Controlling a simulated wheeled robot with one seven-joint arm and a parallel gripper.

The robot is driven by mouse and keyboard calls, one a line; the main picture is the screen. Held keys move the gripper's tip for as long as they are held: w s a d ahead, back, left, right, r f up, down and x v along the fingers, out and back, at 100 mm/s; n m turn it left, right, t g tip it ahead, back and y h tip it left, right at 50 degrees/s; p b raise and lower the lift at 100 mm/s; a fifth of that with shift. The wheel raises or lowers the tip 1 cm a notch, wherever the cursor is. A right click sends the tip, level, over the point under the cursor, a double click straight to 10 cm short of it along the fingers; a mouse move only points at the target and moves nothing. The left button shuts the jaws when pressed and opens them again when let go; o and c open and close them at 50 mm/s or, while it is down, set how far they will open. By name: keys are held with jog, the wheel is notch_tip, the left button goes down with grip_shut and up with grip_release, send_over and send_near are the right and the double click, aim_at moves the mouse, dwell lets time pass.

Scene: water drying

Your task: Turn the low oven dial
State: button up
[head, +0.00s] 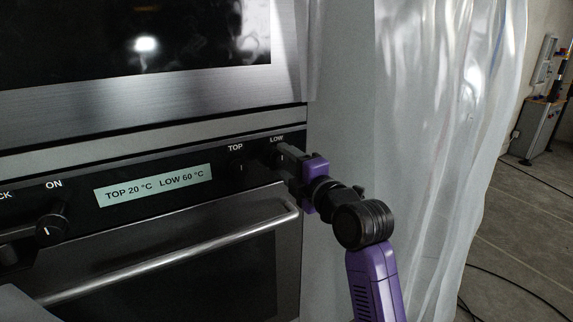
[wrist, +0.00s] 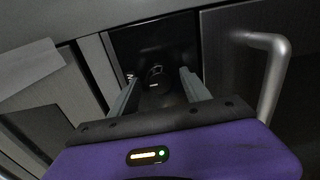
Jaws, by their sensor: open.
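The low oven dial (wrist: 155,76) is a dark knob on the black control panel; in the wrist view it shows between my two open fingers. My gripper (head: 279,157) is at the panel under the LOW label and covers most of that dial in the head view. In the wrist view my gripper (wrist: 158,88) has its fingers apart, one on each side of the dial. I cannot tell whether they touch it. The display (head: 154,185) reads TOP 20 °C and LOW 60 °C.
The dark TOP dial (head: 238,166) sits just left of my gripper. An ON knob (head: 51,230) is at far left. The oven door handle (head: 180,250) runs below the panel and also shows in the wrist view (wrist: 272,80). A translucent curtain (head: 430,130) hangs at right.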

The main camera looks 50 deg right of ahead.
jog(key=v, duration=0.7)
jog(key=shift+s+b, duration=0.35)
jog(key=shift+b, duration=0.05)
jog(key=shift+a, duration=0.1)
